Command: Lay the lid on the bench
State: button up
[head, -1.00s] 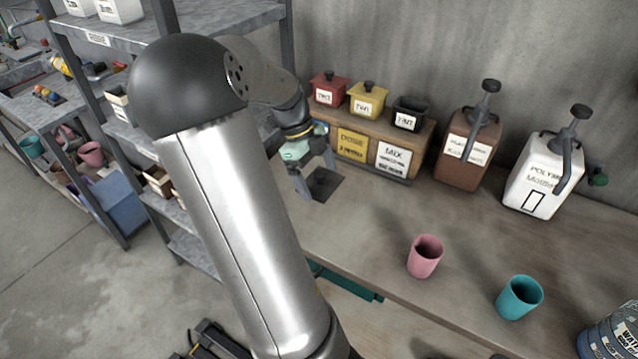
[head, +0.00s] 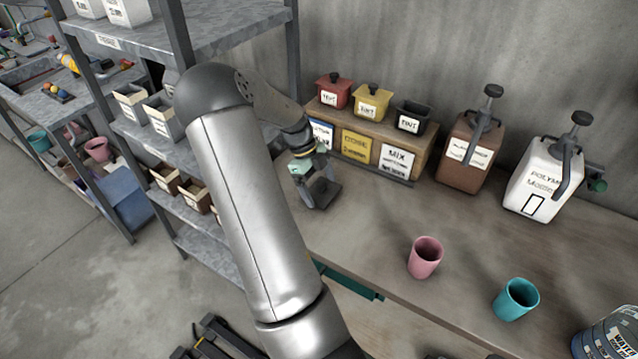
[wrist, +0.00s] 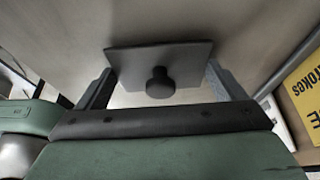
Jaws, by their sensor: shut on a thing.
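The lid (head: 326,194) is a dark square plate with a round knob, low over the left part of the bench (head: 375,235). In the wrist view the lid (wrist: 135,57) lies between the fingers, its knob (wrist: 160,84) facing the camera. My gripper (head: 318,186) is shut on the lid, one finger at each side edge; it also shows in the wrist view (wrist: 160,80). I cannot tell whether the lid touches the bench. The black tint pot (head: 412,118) at the back stands without a lid.
The red pot (head: 334,92) and yellow pot (head: 370,102) have lids and stand on a wooden box (head: 425,160) behind my gripper. A brown pump container (head: 467,150) and a white one (head: 540,180) stand right. Pink (head: 425,258) and teal (head: 516,300) cups stand in front.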

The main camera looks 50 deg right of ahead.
jog(key=shift+f, duration=0.2)
jog(key=o, duration=0.7)
jog(key=b+v, duration=0.2)
jog(key=v, duration=1)
jog(key=a+r+n+t+y, duration=0.1)
jog(key=a+r+n+t, duration=0.15)
jog(key=a+n, duration=1.5)
jog(key=s+a+n, duration=0.4)
jog(key=a+n, duration=0.1)
jog(key=a, duration=0.1)
jog(key=s+a+f+n+t, duration=0.1)
jog(key=s+a+n, duration=0.4)
jog(key=a+n, duration=0.1)
jog(key=s+a+n+t, duration=0.1)
jog(key=s+a+n, duration=0.3)
jog(key=a+n, duration=0.2)
jog(key=shift+s+a+f+n+t+h, duration=0.1)
jog(key=shift+a+f+n+t+h, duration=0.1)
jog(key=shift+a, duration=0.4)
jog(key=shift+s+a+f+n+t+h, duration=0.1)
jog(key=shift+a+f, duration=0.1)
jog(key=shift+a, duration=0.4)
